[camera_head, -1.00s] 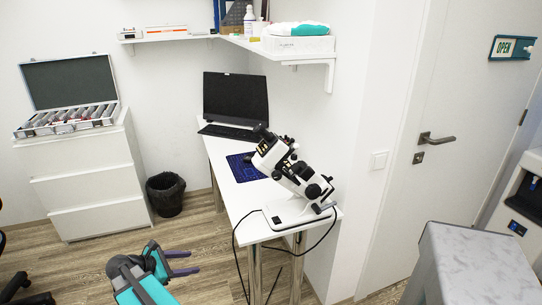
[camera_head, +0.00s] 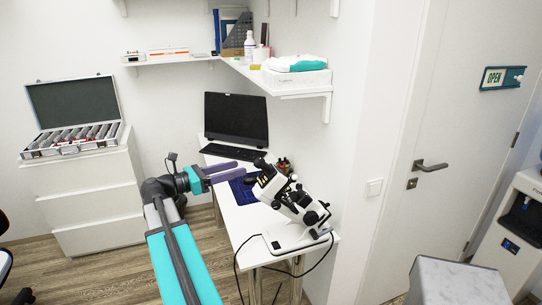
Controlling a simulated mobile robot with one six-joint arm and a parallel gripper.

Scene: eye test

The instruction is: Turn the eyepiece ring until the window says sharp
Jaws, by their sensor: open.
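A white and black eye-testing instrument (camera_head: 296,212) stands on the near end of a narrow white desk (camera_head: 228,217). Its black eyepiece (camera_head: 262,165) points up and to the left. An eyepiece ring and a window cannot be made out at this size. My gripper (camera_head: 237,172) is open and empty, its two purple fingers pointing right toward the eyepiece. The fingertips appear close to the eyepiece's left side; whether they touch it I cannot tell. My arm comes up from the bottom of the picture.
A monitor (camera_head: 236,118) and keyboard (camera_head: 228,152) are at the desk's far end. A blue mat (camera_head: 243,188) lies beside the instrument. A dark cable (camera_head: 238,262) hangs off the desk's front. A drawer cabinet (camera_head: 85,190) bears an open lens case (camera_head: 73,138). A grey-topped unit (camera_head: 455,281) is at lower right.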

